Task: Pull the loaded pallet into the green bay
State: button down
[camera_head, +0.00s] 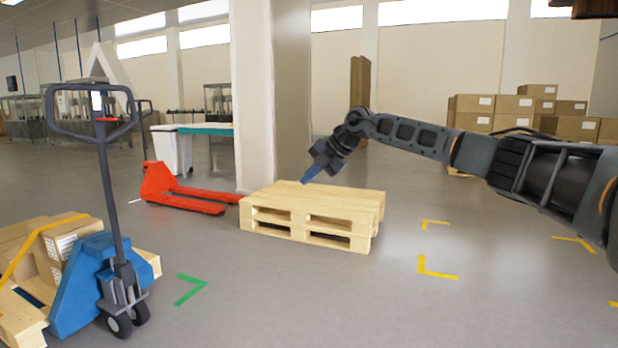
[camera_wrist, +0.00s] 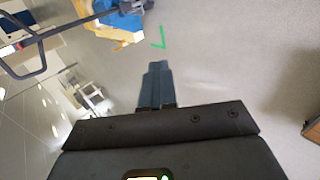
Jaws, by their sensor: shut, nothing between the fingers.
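The loaded pallet (camera_head: 22,322) is at the lower left, cut off by the picture edge. It carries strapped cardboard boxes (camera_head: 62,240). A blue pallet jack (camera_head: 82,285) with a tall dark handle (camera_head: 98,118) stands at it; the jack also shows in the wrist view (camera_wrist: 122,20), with its handle (camera_wrist: 38,52) at the left. One green corner mark (camera_head: 192,290) of the bay lies on the floor just right of the jack; it also shows in the wrist view (camera_wrist: 160,40). The bay's other corners are not visible. My gripper (camera_head: 309,175) is shut and empty, well right of the handle, touching nothing.
An empty wooden pallet (camera_head: 310,225) stands mid-floor, behind it a red pallet jack (camera_head: 185,192) and a pillar (camera_head: 253,95). Yellow corner marks (camera_head: 436,268) lie to the right. Stacked boxes (camera_head: 515,105) stand at the back right. The front middle floor is clear.

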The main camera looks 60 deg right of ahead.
jog(key=c, duration=1.8)
grip_release()
jog(key=shift+s, duration=0.1)
jog(key=shift+o, duration=2.1)
